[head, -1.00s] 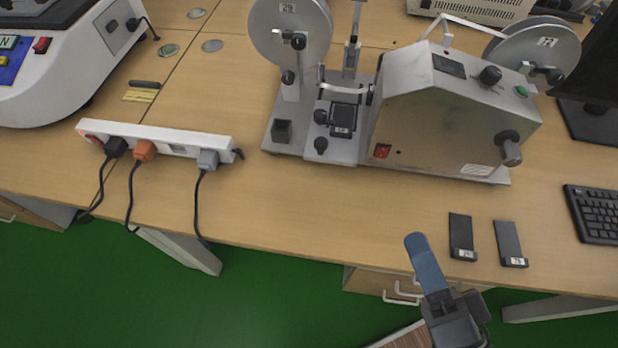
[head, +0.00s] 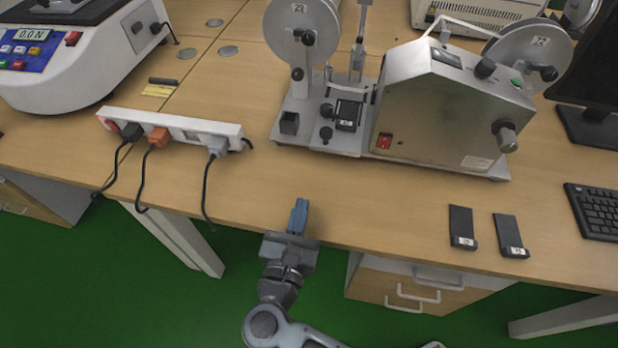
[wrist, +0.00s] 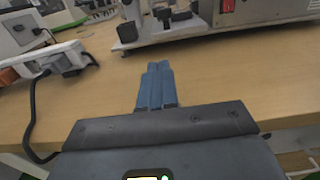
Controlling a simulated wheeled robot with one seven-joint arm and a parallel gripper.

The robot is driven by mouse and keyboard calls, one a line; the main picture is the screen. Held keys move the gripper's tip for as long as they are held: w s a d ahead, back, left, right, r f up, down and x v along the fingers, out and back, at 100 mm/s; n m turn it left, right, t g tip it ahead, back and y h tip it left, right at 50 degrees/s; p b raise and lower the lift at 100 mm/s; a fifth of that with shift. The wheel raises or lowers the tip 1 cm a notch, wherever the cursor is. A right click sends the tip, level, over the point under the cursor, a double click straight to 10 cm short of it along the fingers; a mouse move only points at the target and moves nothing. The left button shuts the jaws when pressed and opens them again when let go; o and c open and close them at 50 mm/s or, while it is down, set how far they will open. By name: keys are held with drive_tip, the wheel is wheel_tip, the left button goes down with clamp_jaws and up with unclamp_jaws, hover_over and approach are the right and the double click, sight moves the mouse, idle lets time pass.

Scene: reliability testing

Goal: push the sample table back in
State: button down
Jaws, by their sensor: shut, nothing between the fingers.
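The sample table (head: 345,143) appears to be the grey metal plate at the front of the bench machine, between the left reel and the sloped metal housing. It carries a black clamp block (head: 348,114) and a small black knob (head: 326,133). I cannot tell how far it sticks out. My gripper (head: 298,215) is shut and empty, with blue fingers pointing toward the machine. It is over the bench's front edge, in front of and slightly left of the plate, with bare wood between. In the wrist view the fingertips (wrist: 157,66) point at the machine's base.
A white power strip (head: 172,133) with hanging cables is to the left of my gripper. Two black slabs (head: 462,227) and a keyboard (head: 594,211) lie to the right. The bench surface (head: 360,206) before the machine is clear. A drawer unit (head: 405,288) is underneath.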

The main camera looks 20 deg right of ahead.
drive_tip(key=p, duration=0.3)
approach(326, 119)
drive_tip(key=shift+v, duration=1)
drive_tip(key=shift+w+a+f, duration=0.1)
drive_tip(key=shift+f, duration=0.05)
drive_tip(key=b+x, duration=0.5)
drive_tip(key=x, duration=0.4)
drive_tip(key=shift+w+f, duration=0.1)
drive_tip(key=shift+f, duration=0.05)
drive_tip(key=shift+w+d+r, duration=0.15)
drive_tip(key=shift+d+r, duration=0.1)
drive_tip(key=shift+r, duration=0.05)
